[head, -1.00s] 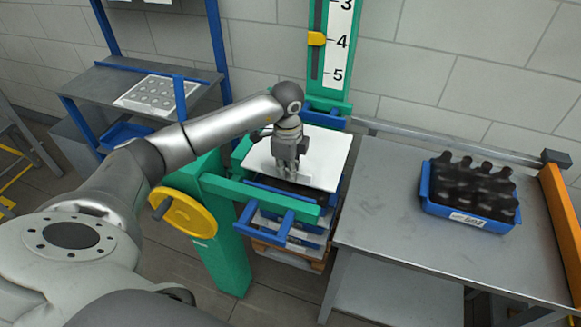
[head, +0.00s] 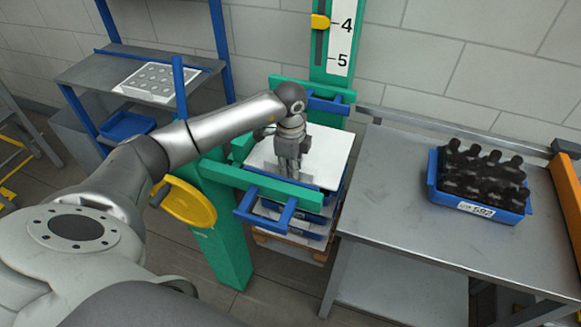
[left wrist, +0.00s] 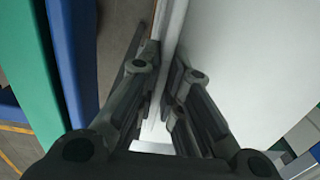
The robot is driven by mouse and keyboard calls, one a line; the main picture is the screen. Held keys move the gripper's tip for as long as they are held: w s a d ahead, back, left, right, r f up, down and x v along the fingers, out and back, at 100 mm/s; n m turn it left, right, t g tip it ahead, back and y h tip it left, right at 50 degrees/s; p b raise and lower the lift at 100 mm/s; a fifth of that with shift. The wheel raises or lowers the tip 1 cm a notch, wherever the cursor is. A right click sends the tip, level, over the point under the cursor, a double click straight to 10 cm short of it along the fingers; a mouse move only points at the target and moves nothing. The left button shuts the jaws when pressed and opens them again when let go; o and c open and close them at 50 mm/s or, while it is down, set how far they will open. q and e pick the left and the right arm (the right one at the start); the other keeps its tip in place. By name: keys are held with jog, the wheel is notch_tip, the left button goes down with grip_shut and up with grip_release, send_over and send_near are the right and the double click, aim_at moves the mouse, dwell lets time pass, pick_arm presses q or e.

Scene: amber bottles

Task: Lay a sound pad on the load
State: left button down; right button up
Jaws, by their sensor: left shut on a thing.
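A white flat pad (head: 328,150) lies roughly level over the load, a stack with blue trays (head: 312,217) inside the green lift frame (head: 265,186). My left gripper (head: 289,178) points down and is shut on the pad's near edge. In the left wrist view the two fingers (left wrist: 166,85) stand on either side of that edge, with the pad (left wrist: 245,55) spreading to the right. The pad hides most of the load's top. I cannot tell whether its whole underside touches the load. My right gripper is out of view.
A blue crate (head: 507,214) of dark bottles stands on the grey table (head: 400,230) at right. Blue handles (head: 262,212) and a yellow handwheel (head: 190,205) project in front of the frame. A shelf at left bears a white dimpled sheet (head: 148,82). The table's left part is clear.

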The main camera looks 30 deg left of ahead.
pick_arm(q)
jog(key=shift+f+b, duration=0.65)
jog(key=shift+f, duration=0.3)
jog(key=c, duration=1.5)
grip_release()
notch_tip(320, 180, up, 12)
jog(key=shift+s, duration=0.1)
